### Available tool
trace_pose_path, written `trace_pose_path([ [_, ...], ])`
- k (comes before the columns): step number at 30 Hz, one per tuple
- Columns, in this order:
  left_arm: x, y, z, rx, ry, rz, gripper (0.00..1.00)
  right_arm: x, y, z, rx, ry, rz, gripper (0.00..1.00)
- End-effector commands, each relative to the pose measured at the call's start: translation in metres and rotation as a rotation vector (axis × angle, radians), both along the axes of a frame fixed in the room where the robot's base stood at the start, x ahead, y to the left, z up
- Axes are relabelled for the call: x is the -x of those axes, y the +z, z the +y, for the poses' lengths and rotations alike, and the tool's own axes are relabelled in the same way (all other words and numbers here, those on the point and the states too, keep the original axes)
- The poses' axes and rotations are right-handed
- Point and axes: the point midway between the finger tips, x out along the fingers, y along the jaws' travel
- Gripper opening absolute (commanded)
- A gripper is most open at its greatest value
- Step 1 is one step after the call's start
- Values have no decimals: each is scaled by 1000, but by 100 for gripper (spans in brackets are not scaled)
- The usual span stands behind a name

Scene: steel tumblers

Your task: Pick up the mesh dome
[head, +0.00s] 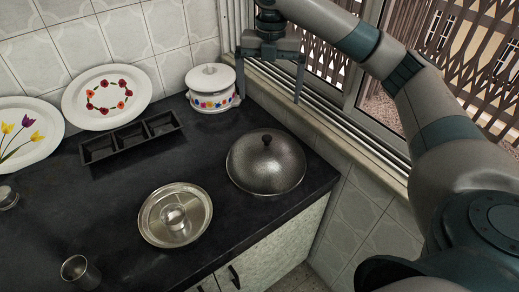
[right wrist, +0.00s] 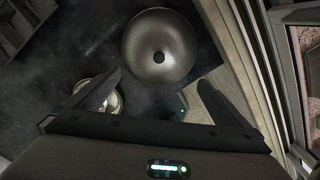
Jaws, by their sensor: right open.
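The mesh dome (head: 266,163) is a grey, rounded cover with a black knob on top. It sits on the dark counter near the front right corner. It also shows whole in the right wrist view (right wrist: 160,48), with the knob at its centre. My right gripper (head: 270,82) is open and empty, pointing down, with its fingers wide apart. In the right wrist view its fingers (right wrist: 159,88) show below the dome, apart from it. My left gripper is in neither view.
A steel plate with a small steel piece on it (head: 155,222) lies left of the dome. A white lidded pot (head: 211,89), a black divided tray (head: 131,139) and decorated plates (head: 107,97) stand along the back. A steel tumbler (head: 80,271) is front left. The window sill (head: 340,140) borders the right.

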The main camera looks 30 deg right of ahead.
Motion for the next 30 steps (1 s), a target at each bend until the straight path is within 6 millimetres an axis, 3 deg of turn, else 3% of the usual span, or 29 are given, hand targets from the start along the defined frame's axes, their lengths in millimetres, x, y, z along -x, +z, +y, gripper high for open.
trace_pose_path([
  [17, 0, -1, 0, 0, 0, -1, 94, 1, -7, -2, 0, 2, 3, 100],
  [23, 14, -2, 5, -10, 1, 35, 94, 1, -32, -2, 0, 1, 6, 100],
  [30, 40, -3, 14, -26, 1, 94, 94, 2, -76, -2, 1, 2, 6, 100],
])
